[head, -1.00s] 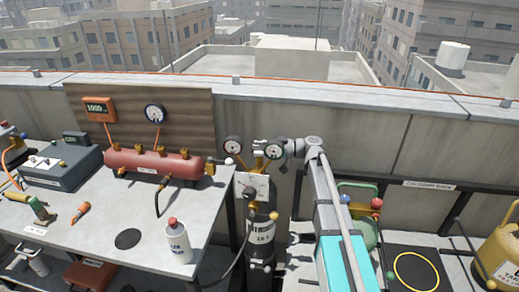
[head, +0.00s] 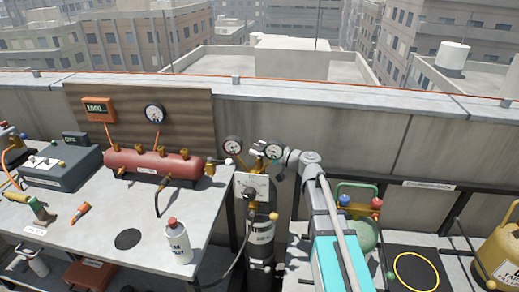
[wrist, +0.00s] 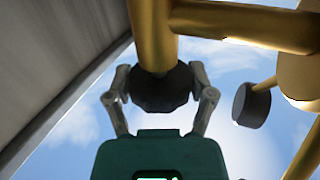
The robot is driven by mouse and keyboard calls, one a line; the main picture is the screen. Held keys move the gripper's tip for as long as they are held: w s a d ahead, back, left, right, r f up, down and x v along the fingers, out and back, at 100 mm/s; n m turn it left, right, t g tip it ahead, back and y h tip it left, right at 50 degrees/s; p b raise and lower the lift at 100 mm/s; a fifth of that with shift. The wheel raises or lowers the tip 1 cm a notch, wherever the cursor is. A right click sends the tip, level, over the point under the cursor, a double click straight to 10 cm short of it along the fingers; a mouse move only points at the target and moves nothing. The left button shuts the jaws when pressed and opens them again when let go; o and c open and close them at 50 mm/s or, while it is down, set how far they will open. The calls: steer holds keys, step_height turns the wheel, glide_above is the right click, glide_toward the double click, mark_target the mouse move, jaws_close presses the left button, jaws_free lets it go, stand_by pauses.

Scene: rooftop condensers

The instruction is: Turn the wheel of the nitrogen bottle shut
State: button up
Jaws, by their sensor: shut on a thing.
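The nitrogen bottle (head: 262,228) is a dark cylinder with a white label, standing upright just right of the bench in the head view. Brass fittings and two round gauges sit on top of it. In the wrist view a dark, faceted wheel (wrist: 161,92) sits on the end of a brass stem. My gripper (wrist: 161,78) has one finger on each side of this wheel and is shut on it. In the head view my arm reaches the bottle's top from the right, and the wheel and fingertips cannot be made out there.
The bench (head: 85,235) on the left carries a red manifold (head: 155,163) and a white bottle (head: 178,243). A hose hangs beside the nitrogen bottle. A green cylinder (head: 363,232) stands right of my arm, a yellow one (head: 498,250) at far right. A parapet runs behind.

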stand_by(0.3)
steer(key=o, duration=1.1)
steer(key=shift+v, duration=4)
